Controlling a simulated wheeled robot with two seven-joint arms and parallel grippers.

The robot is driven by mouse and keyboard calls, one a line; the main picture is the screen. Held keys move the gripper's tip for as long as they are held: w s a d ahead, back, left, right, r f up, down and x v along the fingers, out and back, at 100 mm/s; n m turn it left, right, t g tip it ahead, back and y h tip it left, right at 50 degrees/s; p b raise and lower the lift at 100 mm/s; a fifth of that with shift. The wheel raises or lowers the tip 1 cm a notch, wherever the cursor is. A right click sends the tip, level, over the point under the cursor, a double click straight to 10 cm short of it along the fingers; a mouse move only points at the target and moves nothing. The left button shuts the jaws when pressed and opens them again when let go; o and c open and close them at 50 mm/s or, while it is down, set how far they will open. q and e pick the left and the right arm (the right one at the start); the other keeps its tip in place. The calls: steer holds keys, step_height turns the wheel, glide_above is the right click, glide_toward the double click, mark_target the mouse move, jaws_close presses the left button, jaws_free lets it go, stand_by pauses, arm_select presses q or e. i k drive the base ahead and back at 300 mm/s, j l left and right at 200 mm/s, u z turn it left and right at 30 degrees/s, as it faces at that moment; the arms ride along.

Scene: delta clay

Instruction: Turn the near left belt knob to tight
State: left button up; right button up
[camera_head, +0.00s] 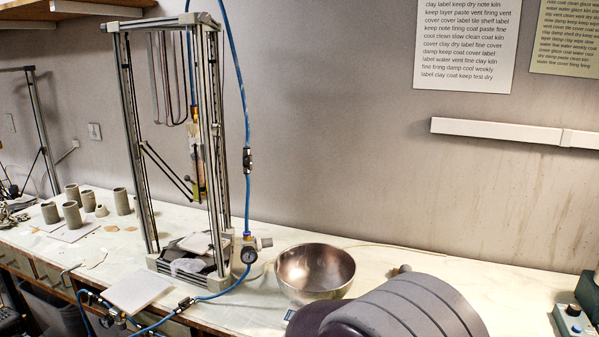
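The tall delta clay printer (216,150) stands on the bench left of the middle, with upright metal columns. Its base corner at the front left (160,263) is a pale block where a column meets the base bar. I cannot make out a belt knob or its setting at this size. Neither of my grippers is in view.
A metal bowl (315,272) stands right of the printer. A pale square slab (137,289) lies in front of it. Several grey clay cylinders (72,214) stand to the left. A large dark ribbed shape at bottom right is unclear. A control box (574,322) is at far right.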

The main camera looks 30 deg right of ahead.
mark_target(104, 27)
steer(key=z, duration=0.6)
steer(key=i+j+z, duration=0.1)
steer(key=j, duration=0.35)
steer(key=i+j+z, duration=0.15)
steer(key=j, duration=0.35)
steer(key=i+j+z, duration=0.1)
steer(key=i+j, duration=0.15)
steer(key=j, duration=0.2)
steer(key=i+j+z, duration=0.15)
steer(key=j, duration=0.35)
steer(key=j+z, duration=0.1)
steer(key=j, duration=0.4)
steer(key=i+j+z, duration=0.1)
steer(key=j, duration=0.45)
